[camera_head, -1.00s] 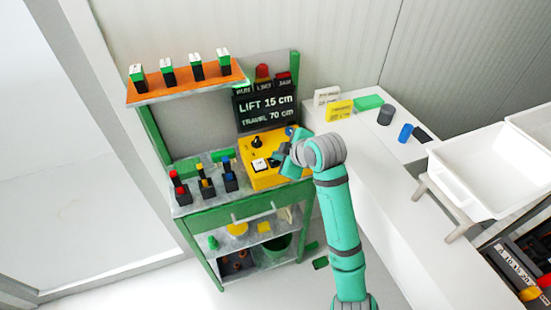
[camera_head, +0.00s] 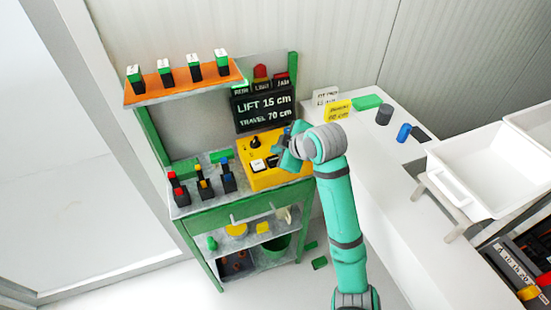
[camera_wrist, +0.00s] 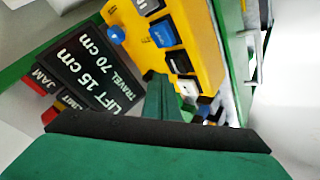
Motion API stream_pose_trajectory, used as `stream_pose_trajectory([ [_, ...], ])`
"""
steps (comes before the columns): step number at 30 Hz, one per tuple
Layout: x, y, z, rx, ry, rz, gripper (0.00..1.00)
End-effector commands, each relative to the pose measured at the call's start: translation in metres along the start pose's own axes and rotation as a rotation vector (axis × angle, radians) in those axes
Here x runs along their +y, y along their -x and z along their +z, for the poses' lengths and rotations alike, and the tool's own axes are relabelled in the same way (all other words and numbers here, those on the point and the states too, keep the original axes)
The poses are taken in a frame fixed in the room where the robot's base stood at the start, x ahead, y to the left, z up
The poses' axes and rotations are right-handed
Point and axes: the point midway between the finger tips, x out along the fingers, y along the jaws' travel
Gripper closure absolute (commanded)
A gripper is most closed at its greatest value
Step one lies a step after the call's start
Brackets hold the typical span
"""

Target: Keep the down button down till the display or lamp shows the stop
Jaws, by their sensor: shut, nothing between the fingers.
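The yellow control box (camera_head: 270,178) stands on the green bench, with a black knob (camera_head: 255,142) and a white button (camera_head: 258,166) in view. In the wrist view the box (camera_wrist: 196,28) shows a blue knob (camera_wrist: 116,34) and dark buttons (camera_wrist: 178,62). My gripper (camera_head: 285,160) is shut and empty at the right of the box, its finger (camera_wrist: 163,98) over the box's edge. Whether it touches or presses a button, and which is the down button, I cannot tell. The display (camera_head: 264,108) reads LIFT 15 cm, TRAVEL 70 cm. RUN, LIMIT and JAM lamps (camera_head: 261,76) sit above it.
An orange shelf (camera_head: 185,84) with several green-topped parts is at the upper left. Coloured switches (camera_head: 203,182) stand left of the box. A white counter (camera_head: 385,180) with small blocks and a white bin (camera_head: 485,170) lie to the right.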

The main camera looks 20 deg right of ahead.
Motion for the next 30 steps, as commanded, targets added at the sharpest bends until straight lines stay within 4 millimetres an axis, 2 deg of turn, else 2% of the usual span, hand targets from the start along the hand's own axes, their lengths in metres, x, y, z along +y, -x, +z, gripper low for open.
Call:
stream_pose_trajectory([
  [15, 0.023, 0.031, -0.018, -0.003, -0.004, 0.004, 1.00],
  [30, 0.023, 0.032, -0.019, -0.002, -0.004, 0.003, 1.00],
])
